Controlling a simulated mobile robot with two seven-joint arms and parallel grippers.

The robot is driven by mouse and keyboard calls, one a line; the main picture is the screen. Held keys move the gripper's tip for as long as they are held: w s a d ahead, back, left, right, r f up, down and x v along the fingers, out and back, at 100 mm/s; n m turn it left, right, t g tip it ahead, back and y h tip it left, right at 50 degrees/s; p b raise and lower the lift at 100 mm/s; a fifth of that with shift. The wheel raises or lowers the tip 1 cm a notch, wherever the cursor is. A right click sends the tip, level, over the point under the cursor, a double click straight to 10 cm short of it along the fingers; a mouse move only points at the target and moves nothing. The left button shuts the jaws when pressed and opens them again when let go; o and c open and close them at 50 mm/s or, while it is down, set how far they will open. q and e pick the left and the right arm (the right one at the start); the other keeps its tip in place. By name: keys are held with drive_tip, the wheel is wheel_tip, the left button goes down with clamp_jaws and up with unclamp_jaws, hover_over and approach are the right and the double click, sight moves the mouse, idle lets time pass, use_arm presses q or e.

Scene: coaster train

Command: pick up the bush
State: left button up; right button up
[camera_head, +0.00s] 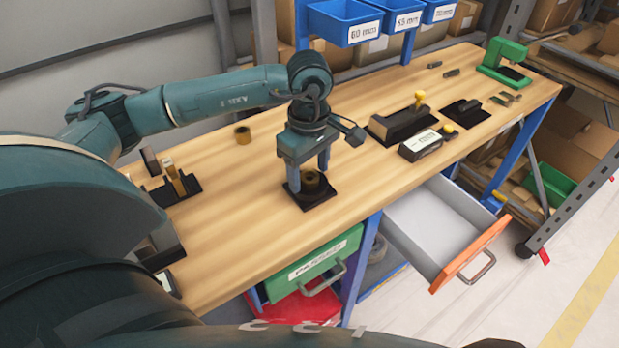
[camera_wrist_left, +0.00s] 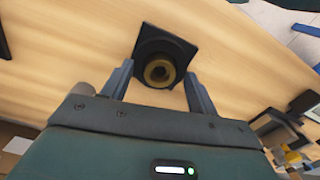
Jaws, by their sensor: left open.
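A brass-coloured bush (camera_head: 311,182) sits in a black square holder (camera_head: 318,201) on the wooden bench. In the left wrist view the bush (camera_wrist_left: 160,73) shows as a round ring in the dark holder (camera_wrist_left: 170,46). My left gripper (camera_head: 309,177) points down over the holder, open, with one finger on each side of the bush. In the left wrist view its fingertips (camera_wrist_left: 158,69) flank the ring; I cannot tell whether they touch it. My right gripper is not in view.
Black fixtures with pegs (camera_head: 172,184) stand left on the bench. Dark blocks with yellow knobs (camera_head: 400,124) and a green press (camera_head: 503,60) stand right. A drawer with an orange front (camera_head: 470,254) hangs open. Bench around the holder is clear.

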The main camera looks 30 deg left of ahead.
use_arm(q)
drive_tip(key=shift+f, duration=0.15)
drive_tip(key=c, duration=1.2)
